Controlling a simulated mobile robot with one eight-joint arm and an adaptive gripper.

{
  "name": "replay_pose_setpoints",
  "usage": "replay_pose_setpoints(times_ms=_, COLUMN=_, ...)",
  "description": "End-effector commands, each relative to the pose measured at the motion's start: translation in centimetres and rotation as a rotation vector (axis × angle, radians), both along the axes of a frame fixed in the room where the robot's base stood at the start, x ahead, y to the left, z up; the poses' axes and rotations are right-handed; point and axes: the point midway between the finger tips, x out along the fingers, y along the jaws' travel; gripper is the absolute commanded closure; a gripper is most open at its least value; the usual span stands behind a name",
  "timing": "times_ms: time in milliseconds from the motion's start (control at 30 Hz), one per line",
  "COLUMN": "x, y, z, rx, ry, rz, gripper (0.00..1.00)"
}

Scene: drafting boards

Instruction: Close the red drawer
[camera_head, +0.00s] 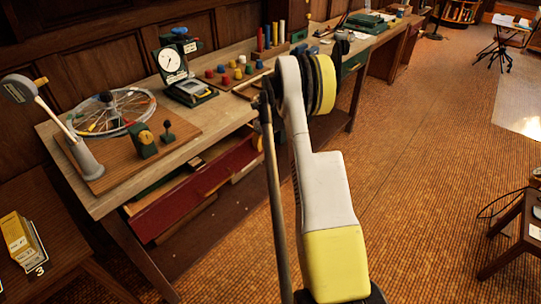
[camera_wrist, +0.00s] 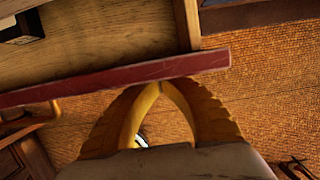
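The red drawer (camera_head: 196,190) is under the long workbench in the head view. It stands open, with its red front out from the bench and some items showing inside. In the wrist view its red front (camera_wrist: 95,86) runs across the picture, with the bare wooden inside (camera_wrist: 110,40) above it. My gripper (camera_wrist: 161,86) has yellow fingers that meet at the tips, with nothing seen between them. The tips are at the outer side of the red front, close to its lower edge; I cannot tell whether they touch.
The workbench (camera_head: 226,106) carries a wire wheel (camera_head: 112,110), a dial gauge (camera_head: 171,60) and several coloured pegs. A side table with yellow boxes (camera_head: 20,238) stands at the lower left. A small table (camera_head: 515,235) is at the right. The carpet (camera_head: 430,130) between is clear.

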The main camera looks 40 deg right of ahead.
Motion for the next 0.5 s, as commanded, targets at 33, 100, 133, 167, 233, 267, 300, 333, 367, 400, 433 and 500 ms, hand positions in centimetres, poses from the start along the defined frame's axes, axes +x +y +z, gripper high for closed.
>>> replay_pose_setpoints(times_ms=33, x=0.9, y=0.1, z=0.0, rx=-0.001, ry=0.0, rz=0.003, gripper=1.0)
replay_pose_setpoints(times_ms=100, x=1.9, y=0.2, z=0.0, rx=-0.001, ry=0.0, rz=0.002, gripper=1.0)
replay_pose_setpoints(times_ms=133, x=2.3, y=0.2, z=0.0, rx=-0.001, ry=0.0, rz=0.002, gripper=1.0)
replay_pose_setpoints(times_ms=167, x=2.6, y=0.2, z=0.0, rx=-0.001, ry=0.0, rz=0.001, gripper=1.0)
replay_pose_setpoints(times_ms=233, x=3.3, y=0.3, z=0.0, rx=-0.001, ry=0.0, rz=0.001, gripper=1.0)
replay_pose_setpoints(times_ms=267, x=3.5, y=0.3, z=0.0, rx=-0.001, ry=0.0, rz=0.001, gripper=1.0)
replay_pose_setpoints(times_ms=300, x=3.8, y=0.3, z=0.0, rx=-0.001, ry=0.0, rz=0.001, gripper=1.0)
replay_pose_setpoints(times_ms=333, x=3.9, y=0.3, z=0.0, rx=-0.001, ry=0.0, rz=0.001, gripper=1.0)
replay_pose_setpoints(times_ms=367, x=4.0, y=0.3, z=0.0, rx=-0.001, ry=0.0, rz=0.001, gripper=1.0)
replay_pose_setpoints(times_ms=400, x=4.1, y=0.3, z=0.0, rx=-0.001, ry=0.0, rz=0.001, gripper=1.0)
replay_pose_setpoints(times_ms=433, x=4.2, y=0.3, z=0.0, rx=-0.001, ry=0.0, rz=0.001, gripper=1.0)
replay_pose_setpoints(times_ms=500, x=4.3, y=0.3, z=0.0, rx=-0.001, ry=0.0, rz=0.001, gripper=1.0)
